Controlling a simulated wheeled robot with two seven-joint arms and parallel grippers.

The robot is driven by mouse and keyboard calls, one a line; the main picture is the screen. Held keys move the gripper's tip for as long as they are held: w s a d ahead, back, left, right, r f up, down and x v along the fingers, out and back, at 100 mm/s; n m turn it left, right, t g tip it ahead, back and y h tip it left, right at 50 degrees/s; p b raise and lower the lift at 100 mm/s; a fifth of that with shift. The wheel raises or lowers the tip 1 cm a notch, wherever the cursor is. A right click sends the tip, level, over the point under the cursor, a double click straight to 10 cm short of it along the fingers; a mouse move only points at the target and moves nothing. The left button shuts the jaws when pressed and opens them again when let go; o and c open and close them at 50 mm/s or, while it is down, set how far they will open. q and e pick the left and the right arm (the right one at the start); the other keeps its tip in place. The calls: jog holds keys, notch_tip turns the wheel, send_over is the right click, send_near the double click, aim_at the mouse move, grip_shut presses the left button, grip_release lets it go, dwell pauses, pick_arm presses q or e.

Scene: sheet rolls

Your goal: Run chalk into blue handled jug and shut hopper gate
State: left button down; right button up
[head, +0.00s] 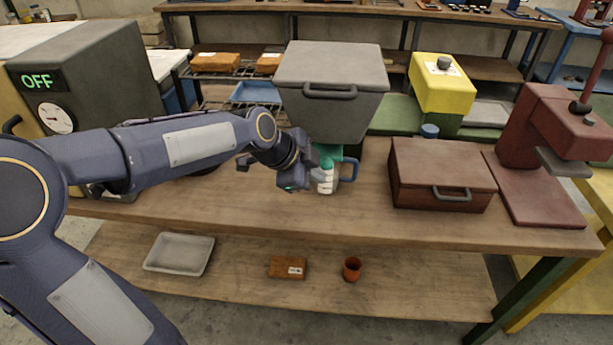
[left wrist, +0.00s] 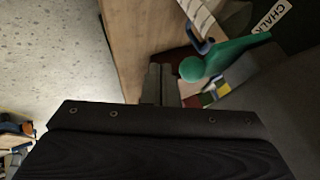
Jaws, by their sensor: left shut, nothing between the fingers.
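The grey hopper (head: 332,108) stands at the back of the bench with its lid down. A "CHALK" label (left wrist: 268,18) shows on it in the left wrist view. Its green gate lever (left wrist: 238,48) ends in a round knob; it also shows below the hopper in the head view (head: 327,161). The jug (head: 327,183), pale with a blue handle (head: 351,170), stands under the hopper, partly hidden by the lever and my arm. My left gripper (head: 299,185) is shut and empty, just left of the jug and lever. The gate opening and the jug's inside are hidden.
A dark red box (head: 440,172) with a handle and a red press (head: 545,150) stand to the right. A grey machine reading "OFF" (head: 90,80) stands at the left. A tray (head: 180,253), a brown block (head: 287,267) and an orange cup (head: 352,269) are on the lower shelf. The front bench top is clear.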

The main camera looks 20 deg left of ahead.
aim_at(322, 166)
pick_arm(q)
jog(key=shift+w+r, duration=0.1)
jog(key=shift+w, duration=0.45)
jog(key=shift+a, duration=0.1)
jog(key=shift+w+a+b, duration=0.3)
jog(key=shift+w+b, duration=0.15)
jog(key=shift+w, duration=0.5)
jog(key=shift+s+r, duration=0.1)
jog(key=shift+r, duration=0.05)
